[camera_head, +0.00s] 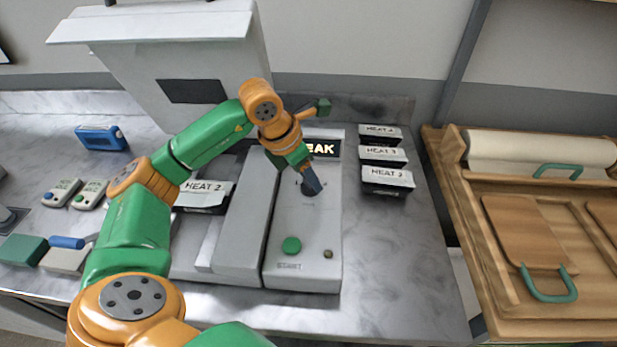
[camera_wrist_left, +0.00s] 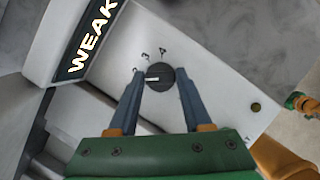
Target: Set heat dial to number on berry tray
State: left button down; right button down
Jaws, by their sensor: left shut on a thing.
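The heat dial (camera_wrist_left: 160,70) is a round dark knob with a white mark on the pale panel of the machine (camera_head: 305,225). Numbers including 3 and 4 are printed around it; another is partly hidden by a finger. The white mark points left in the left wrist view. My left gripper (camera_wrist_left: 160,80) is shut on the dial, one finger on each side; in the head view the gripper (camera_head: 311,190) hides the dial. A tray labelled HEAT 2 (camera_head: 206,188) sits left of the panel, partly behind my arm; its contents cannot be made out. My right gripper is not in view.
A lit display (camera_wrist_left: 93,37) reads WEAK. A green START button (camera_head: 291,245) is on the panel's near end. Several HEAT-labelled trays (camera_head: 388,177) stand to the right. A wooden station (camera_head: 525,240) is at far right. The counter between is clear.

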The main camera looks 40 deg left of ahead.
pick_arm(q)
jog(key=shift+w+m+h, duration=0.1)
jog(key=shift+m+h, duration=0.5)
jog(key=shift+m, duration=1)
jog(key=shift+m+g, duration=0.3)
jog(key=shift+c, duration=1.7)
grip_release()
jog(key=shift+a, duration=0.1)
jog(key=v, duration=0.7)
